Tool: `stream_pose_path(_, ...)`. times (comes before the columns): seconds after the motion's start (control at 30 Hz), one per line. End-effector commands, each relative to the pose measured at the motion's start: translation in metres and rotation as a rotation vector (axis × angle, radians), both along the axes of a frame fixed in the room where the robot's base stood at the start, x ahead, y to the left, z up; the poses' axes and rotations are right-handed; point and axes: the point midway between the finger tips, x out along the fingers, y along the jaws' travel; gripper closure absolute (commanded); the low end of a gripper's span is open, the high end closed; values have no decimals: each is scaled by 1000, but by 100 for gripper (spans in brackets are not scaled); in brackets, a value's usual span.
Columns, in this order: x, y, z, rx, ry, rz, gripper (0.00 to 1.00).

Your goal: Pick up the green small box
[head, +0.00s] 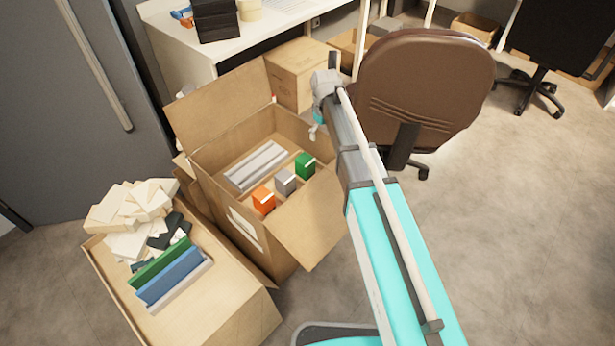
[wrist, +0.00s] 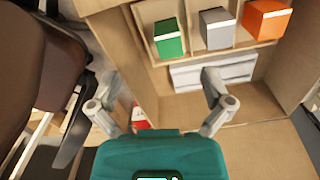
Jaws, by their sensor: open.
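The green small box (head: 305,165) stands in the open carton (head: 217,195), at the right end of a row with a grey box (head: 285,181) and an orange box (head: 263,199). In the wrist view the green box (wrist: 169,38) is at the left of that row, in a cardboard compartment. My gripper (head: 318,128) is above the carton's far right side in the head view. In the wrist view my gripper (wrist: 158,92) is open and empty, its fingers spread wide. The green box is beyond the fingertips, apart from them.
The carton's flaps stand open around it, one (head: 312,220) hanging at the front right. Long pale grey items (head: 256,166) lie inside. A brown chair (head: 425,85) is close on the right. Another carton (head: 215,300) with papers and folders stands at the front left.

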Motion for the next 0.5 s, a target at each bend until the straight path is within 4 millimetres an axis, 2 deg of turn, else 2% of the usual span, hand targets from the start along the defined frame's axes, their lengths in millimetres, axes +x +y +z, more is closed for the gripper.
stream_pose_path(0.03, 11, 10, -20, 0, 0, 25, 0)
stream_pose_path(0.2, 31, 37, -49, 0, 0, 108, 0)
stream_pose_path(0.33, 42, 53, -64, 0, 0, 157, 0)
stream_pose_path(0.5, 48, 63, -73, 0, 0, 192, 0)
